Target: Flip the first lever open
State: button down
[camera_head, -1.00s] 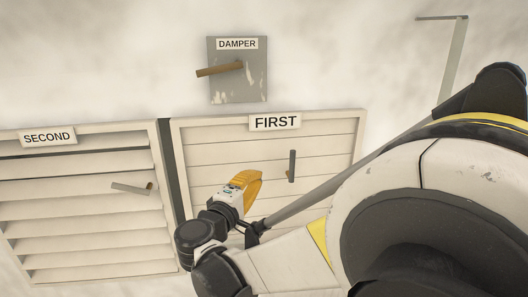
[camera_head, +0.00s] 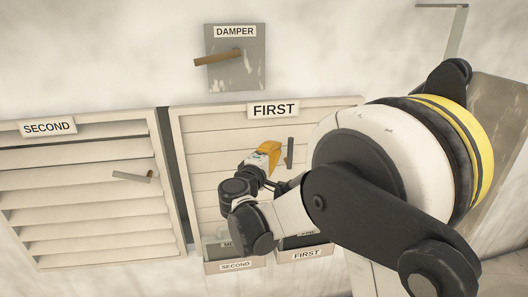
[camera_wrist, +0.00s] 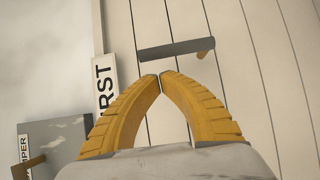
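The first lever (camera_head: 290,152) is a short grey bar on a brown pivot, upright on the right side of the FIRST louvre panel (camera_head: 205,128). That panel's slats lie flat and closed. My gripper (camera_head: 275,147) has yellow fingers and is just left of the lever in the head view. In the wrist view the lever (camera_wrist: 176,50) lies across the picture just beyond my fingertips (camera_wrist: 160,77). The fingertips meet, with nothing seen between them. I cannot tell whether they touch the lever. My arm hides the panel's lower right.
The SECOND panel (camera_head: 75,172) at left has tilted slats and its own lever (camera_head: 132,177). The DAMPER plate (camera_head: 237,72) with a brown handle is above. Two labelled bins, SECOND (camera_head: 235,266) and FIRST (camera_head: 306,254), are below, partly behind my arm.

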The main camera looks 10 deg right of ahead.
aim_at(291, 145)
jog(key=shift+w+d, duration=0.15)
jog(key=shift+d, duration=0.7)
jog(key=shift+d+r+m+g+y, duration=0.25)
jog(key=shift+d+m+g+y, duration=0.2)
jog(key=shift+d+m, duration=0.3)
jog(key=shift+d+r+m+g+y+p, duration=0.15)
jog(key=shift+d+m+g+y+p, duration=0.2)
jog(key=shift+d+m, duration=0.4)
jog(key=d+f+m+g+y+b, duration=0.1)
jog(key=d+f+m+y+b, duration=0.1)
jog(key=d+m+y, duration=0.2)
jog(key=shift+d+f+m+g, duration=0.3)
jog(key=shift+d+f+m, duration=0.1)
jog(key=shift+d, duration=0.8)
jog(key=shift+d+f+b, duration=0.1)
jog(key=shift+b, duration=0.25)
